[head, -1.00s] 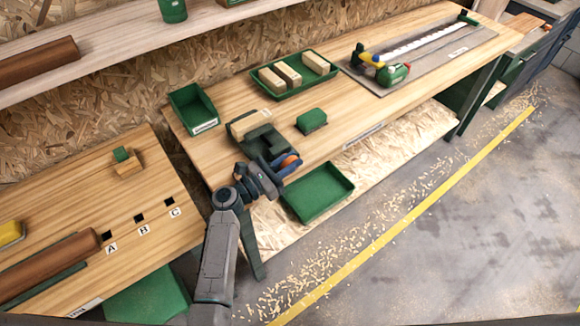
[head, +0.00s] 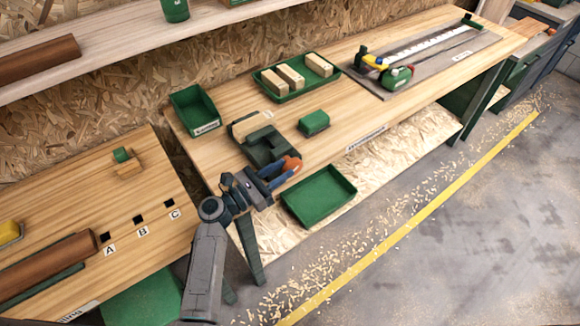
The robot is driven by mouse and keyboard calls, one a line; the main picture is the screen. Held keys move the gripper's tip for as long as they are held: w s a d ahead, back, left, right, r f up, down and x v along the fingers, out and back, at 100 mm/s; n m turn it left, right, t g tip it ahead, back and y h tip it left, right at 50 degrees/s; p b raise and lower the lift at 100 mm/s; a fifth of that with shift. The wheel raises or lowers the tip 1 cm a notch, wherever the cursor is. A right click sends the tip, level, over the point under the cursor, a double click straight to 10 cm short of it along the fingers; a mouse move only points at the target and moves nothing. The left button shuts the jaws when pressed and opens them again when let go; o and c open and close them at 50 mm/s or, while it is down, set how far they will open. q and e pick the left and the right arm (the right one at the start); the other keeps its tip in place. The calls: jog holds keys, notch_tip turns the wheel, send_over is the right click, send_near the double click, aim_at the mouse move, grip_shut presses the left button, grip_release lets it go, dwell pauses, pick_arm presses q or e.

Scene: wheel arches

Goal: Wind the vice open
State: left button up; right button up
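The green vice (head: 268,146) stands at the front left edge of the middle workbench. A pale wooden block (head: 246,122) sits at its back jaw; I cannot tell how wide the jaws stand. An orange-red knob (head: 292,163) shows at its front, taken to be its handle. My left gripper (head: 283,170) reaches in from the lower left, with its blue fingers at the knob. The fingertips lie beside or around the knob, and whether they press on it is too small to tell. My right gripper is out of view.
A green block (head: 314,123) stands right of the vice, and a green bin (head: 195,112) behind left. A green tray (head: 284,82) of wooden blocks lies farther back. An empty green tray (head: 319,196) sits below the bench's front edge.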

pick_arm(q)
jog(key=b+v, duration=0.2)
jog(key=v, duration=0.5)
